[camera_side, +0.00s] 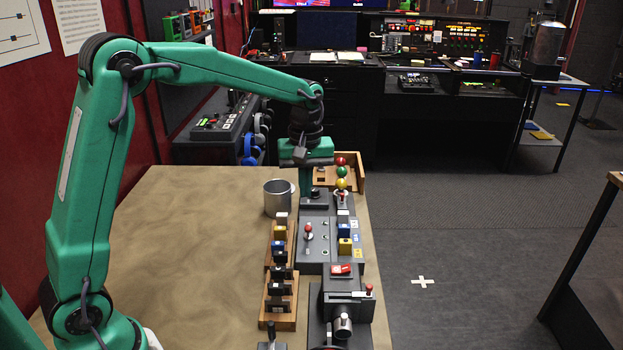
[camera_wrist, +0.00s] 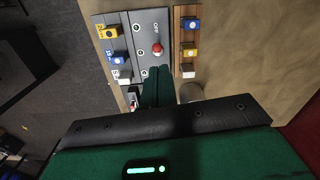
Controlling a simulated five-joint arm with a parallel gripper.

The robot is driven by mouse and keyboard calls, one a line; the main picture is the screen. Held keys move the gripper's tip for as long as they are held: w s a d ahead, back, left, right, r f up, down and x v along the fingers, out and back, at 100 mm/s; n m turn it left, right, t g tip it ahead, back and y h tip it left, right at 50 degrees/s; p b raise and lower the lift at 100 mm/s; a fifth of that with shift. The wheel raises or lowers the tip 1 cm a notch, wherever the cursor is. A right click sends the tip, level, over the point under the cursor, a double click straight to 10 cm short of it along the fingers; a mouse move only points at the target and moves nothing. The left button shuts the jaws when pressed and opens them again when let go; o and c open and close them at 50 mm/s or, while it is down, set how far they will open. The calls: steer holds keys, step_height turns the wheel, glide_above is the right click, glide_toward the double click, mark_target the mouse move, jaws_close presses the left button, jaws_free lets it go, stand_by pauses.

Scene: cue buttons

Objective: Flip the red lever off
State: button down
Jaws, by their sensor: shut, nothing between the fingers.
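The red lever (camera_side: 308,229) has a small red ball top and stands on a grey panel (camera_side: 318,252). In the wrist view the red lever (camera_wrist: 157,48) sits just ahead of my fingertips, with the word OFF printed on the panel beyond it. My gripper (camera_side: 307,192) points down over the far part of the panel, behind the lever in the side view. In the wrist view my gripper (camera_wrist: 156,75) is shut and empty, apart from the lever. Its fingers hide part of the panel. I cannot tell exactly how the lever tilts.
Blue, yellow and white buttons (camera_side: 344,230) line the panel's right side. A wooden button rack (camera_side: 278,245) and a metal mug (camera_side: 278,198) stand at left. Red, green and yellow balls (camera_side: 341,171) stand beyond. Another red-topped handle (camera_side: 369,289) is nearer. The table's left is clear.

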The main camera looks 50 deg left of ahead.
steer(key=shift+s+d+r, duration=0.35)
steer(key=shift+d+r, duration=0.05)
steer(key=shift+r, duration=0.1)
steer(key=s+r+m+t, duration=0.3)
steer(key=s+r+m, duration=0.35)
steer(key=s, duration=0.65)
steer(key=s+m+t, duration=0.2)
steer(key=s+m, duration=0.2)
steer(key=s, duration=0.6)
steer(key=shift+s+d+f+t, duration=0.25)
steer(key=shift+s+f+t, duration=0.15)
steer(key=shift+f, duration=0.05)
